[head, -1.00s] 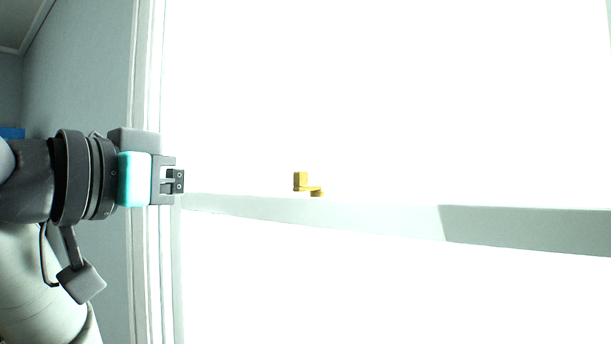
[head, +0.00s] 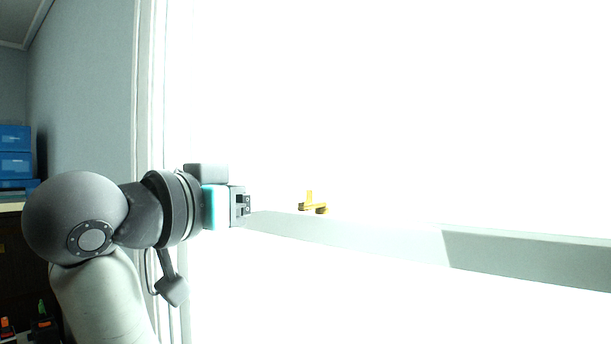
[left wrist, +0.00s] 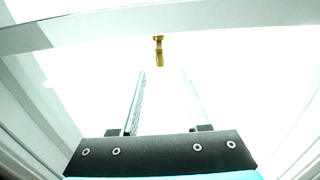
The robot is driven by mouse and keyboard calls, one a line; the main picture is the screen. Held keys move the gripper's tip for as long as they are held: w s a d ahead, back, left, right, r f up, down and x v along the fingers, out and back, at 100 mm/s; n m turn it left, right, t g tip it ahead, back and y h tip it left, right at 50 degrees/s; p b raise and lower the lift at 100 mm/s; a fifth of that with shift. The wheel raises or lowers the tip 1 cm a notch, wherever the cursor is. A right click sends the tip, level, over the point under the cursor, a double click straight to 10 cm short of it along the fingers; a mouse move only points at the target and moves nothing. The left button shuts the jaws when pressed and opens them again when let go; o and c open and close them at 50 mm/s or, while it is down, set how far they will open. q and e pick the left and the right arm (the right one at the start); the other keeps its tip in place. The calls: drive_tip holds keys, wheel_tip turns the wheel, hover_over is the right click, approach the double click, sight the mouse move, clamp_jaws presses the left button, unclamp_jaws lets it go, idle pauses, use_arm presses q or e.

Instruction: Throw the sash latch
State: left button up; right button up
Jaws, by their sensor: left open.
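The yellow sash latch (head: 312,205) sits on top of the pale window rail (head: 370,236), right of my left gripper in the head view. It has a small upright part and a low base. My left gripper (head: 246,205) is level with the latch and a short way to its left, not touching it. In the left wrist view the latch (left wrist: 158,50) hangs ahead of the open fingers (left wrist: 165,85), near the line between them, with nothing held. My right gripper is not in view.
The window frame's upright side (head: 160,100) stands at the left, behind my left arm. Bright glass fills the space above and below the rail. Blue boxes (head: 15,152) are stacked at the far left. The rail between gripper and latch is clear.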

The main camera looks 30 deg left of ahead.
use_arm(q)
drive_tip(key=shift+w+d+p, duration=0.15)
drive_tip(key=shift+w+p, duration=0.65)
drive_tip(key=shift+w, duration=0.9)
drive_tip(key=shift+w+d+p, duration=0.1)
drive_tip(key=shift+w+p, duration=0.7)
drive_tip(key=shift+w, duration=0.85)
clamp_jaws()
